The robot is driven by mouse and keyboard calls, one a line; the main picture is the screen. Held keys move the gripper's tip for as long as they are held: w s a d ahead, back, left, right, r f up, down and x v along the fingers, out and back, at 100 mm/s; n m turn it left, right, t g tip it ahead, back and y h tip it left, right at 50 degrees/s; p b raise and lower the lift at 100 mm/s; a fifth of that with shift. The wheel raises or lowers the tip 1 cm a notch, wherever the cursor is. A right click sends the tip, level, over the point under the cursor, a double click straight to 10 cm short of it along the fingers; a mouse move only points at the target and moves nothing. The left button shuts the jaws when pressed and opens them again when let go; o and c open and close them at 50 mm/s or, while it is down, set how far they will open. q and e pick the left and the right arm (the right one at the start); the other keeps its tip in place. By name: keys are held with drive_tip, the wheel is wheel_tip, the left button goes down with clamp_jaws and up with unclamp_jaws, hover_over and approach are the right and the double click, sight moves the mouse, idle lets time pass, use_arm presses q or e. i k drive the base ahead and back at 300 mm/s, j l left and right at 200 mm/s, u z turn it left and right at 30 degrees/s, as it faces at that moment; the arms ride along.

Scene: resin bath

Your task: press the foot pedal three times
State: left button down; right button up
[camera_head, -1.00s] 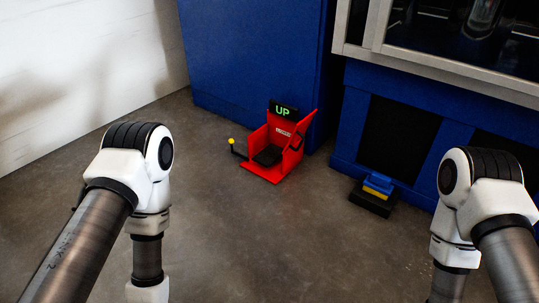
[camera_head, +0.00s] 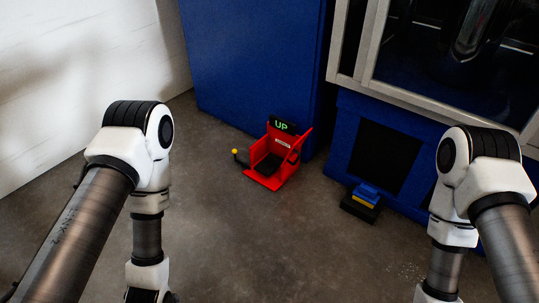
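A red open-topped pedal housing (camera_head: 294,150) stands on the floor in front of a blue cabinet, with a black pedal plate (camera_head: 268,165) inside. A small display (camera_head: 282,126) at its back reads "UP" in green. A lever with a yellow knob (camera_head: 235,152) sticks out at its left. To its right, a second pedal-like block, with a blue top (camera_head: 367,191) over a yellow part and a black base, sits on the floor. My arms come in at the left and right, well apart from both units. Both grippers are below the picture's edge.
A tall blue cabinet (camera_head: 250,70) stands behind the red unit. A blue machine with a grey-framed window (camera_head: 440,90) stands at the right. A white wall (camera_head: 80,90) is at the left. The grey floor (camera_head: 260,245) between my arms is clear.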

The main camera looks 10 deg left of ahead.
sight(271, 163)
drive_tip(key=i+j+z, duration=0.35)
drive_tip(key=i+j, duration=0.3)
drive_tip(key=i+j+z, duration=0.4)
drive_tip(key=i+j, duration=0.15)
drive_tip(key=j, duration=0.2)
drive_tip(key=i+j+z, duration=0.2)
drive_tip(key=j, duration=0.25)
